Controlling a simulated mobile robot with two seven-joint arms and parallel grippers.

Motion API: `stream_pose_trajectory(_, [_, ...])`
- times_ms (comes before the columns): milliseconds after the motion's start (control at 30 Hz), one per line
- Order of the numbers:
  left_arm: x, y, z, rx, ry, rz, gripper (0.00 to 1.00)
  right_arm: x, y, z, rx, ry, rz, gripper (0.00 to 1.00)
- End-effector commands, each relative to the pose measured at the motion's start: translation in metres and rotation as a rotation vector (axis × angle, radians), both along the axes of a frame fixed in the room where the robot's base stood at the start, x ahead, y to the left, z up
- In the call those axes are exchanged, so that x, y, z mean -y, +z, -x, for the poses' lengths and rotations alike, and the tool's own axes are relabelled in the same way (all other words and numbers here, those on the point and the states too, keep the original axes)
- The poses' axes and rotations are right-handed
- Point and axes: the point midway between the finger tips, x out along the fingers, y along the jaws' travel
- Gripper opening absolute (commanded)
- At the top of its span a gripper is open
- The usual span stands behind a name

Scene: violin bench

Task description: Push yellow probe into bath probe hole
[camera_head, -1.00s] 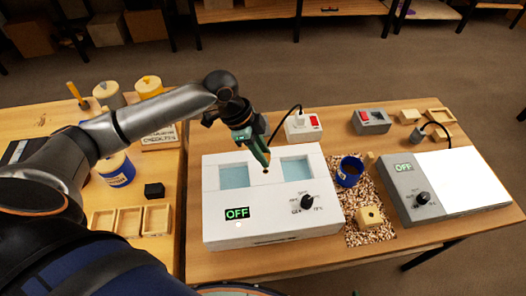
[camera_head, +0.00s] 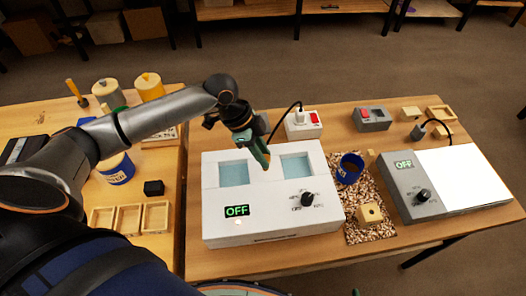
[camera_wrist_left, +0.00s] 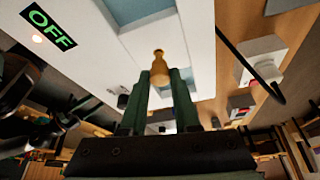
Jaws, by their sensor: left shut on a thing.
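The white bath (camera_head: 260,222) has two blue-water openings and a lit OFF display. My left gripper (camera_head: 263,160) is over the strip between the openings, its fingers pointing down close to the top. In the left wrist view, the slim yellow probe (camera_wrist_left: 159,68) has its rounded end just beyond the fingertips (camera_wrist_left: 163,78). The gripper is shut on it, near the white bath top. In the head view the fingers hide most of the probe. The probe hole is not visible, and I cannot tell whether the end is in it. My right gripper is not in view.
A white switch box (camera_head: 303,124) with a black cable stands behind the bath. To its right are a blue cup (camera_head: 350,168), a wooden block (camera_head: 370,213) on wood chips, and a grey device (camera_head: 412,186) with a white plate. Jars and wooden trays are on the left bench.

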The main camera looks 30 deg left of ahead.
Motion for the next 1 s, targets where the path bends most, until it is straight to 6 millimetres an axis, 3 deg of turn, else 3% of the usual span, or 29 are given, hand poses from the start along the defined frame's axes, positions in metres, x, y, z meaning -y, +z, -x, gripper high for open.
stream_pose_trajectory(867, [0.0,-0.023,0.0,-0.001,0.0,0.0,0.0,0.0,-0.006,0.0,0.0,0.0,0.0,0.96])
stream_pose_trajectory(900, [0.0,-0.023,0.0,0.0,-0.001,0.0,0.32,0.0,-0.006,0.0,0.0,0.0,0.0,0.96])
stream_pose_trajectory(1000, [0.0,-0.022,0.0,0.0,-0.001,0.0,0.43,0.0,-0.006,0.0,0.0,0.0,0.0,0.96])
